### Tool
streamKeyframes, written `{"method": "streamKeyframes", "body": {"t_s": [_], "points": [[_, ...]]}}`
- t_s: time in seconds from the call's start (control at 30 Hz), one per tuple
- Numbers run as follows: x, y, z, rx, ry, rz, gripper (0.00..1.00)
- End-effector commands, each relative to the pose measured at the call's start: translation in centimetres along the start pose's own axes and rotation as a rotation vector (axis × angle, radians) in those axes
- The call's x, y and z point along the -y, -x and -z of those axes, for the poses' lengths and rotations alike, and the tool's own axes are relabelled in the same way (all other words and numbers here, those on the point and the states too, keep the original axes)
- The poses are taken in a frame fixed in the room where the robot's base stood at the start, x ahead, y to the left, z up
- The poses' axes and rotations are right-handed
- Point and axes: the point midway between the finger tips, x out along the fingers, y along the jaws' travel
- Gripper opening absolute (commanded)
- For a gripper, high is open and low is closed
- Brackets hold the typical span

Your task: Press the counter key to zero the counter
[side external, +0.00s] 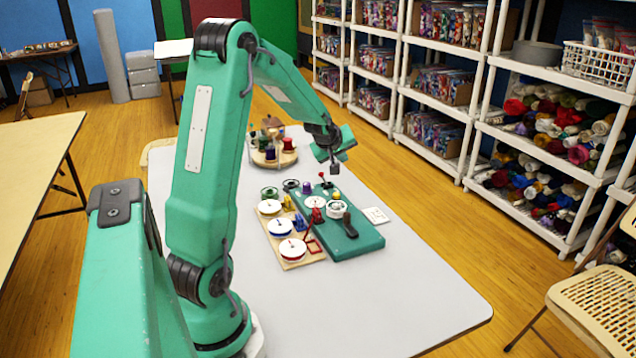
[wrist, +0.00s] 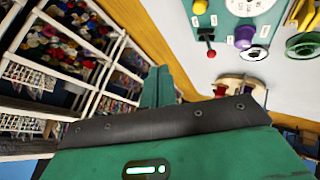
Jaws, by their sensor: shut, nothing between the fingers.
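The teal board (side external: 352,243) lies on the white table. It carries a white dial (side external: 315,202), a white round piece with a dark rim (side external: 335,210), a red piece (side external: 317,216), yellow knobs and a black bar (side external: 349,226). I cannot tell for sure which part is the counter key. My gripper (side external: 335,167) is shut and empty, above the table beyond the board's far end, touching nothing that I can see. In the wrist view the teal board (wrist: 226,30) shows at the top, with a red lever (wrist: 208,38); my gripper (wrist: 157,86) points away from it.
A wooden board with white discs (side external: 293,250) lies left of the teal board. Spools and a round wooden stand (side external: 270,160) are behind it. A small white card (side external: 376,215) lies to the right. The table's near right part (side external: 420,290) is clear.

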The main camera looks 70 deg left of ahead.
Motion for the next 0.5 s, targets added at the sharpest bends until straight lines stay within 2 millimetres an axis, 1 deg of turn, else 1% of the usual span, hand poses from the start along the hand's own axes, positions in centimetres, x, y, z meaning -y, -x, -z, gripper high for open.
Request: {"method": "streamKeyframes", "body": {"t_s": [0.03,0.1,0.2,0.5], "points": [[0.6,-0.7,0.4,-0.008,0.02,0.005,0.0],[1.1,-1.3,0.9,-0.019,0.045,0.007,0.0],[1.5,-1.9,1.3,-0.028,0.065,0.009,0.0],[1.7,-2.1,1.6,-0.034,0.076,0.008,0.0]]}}
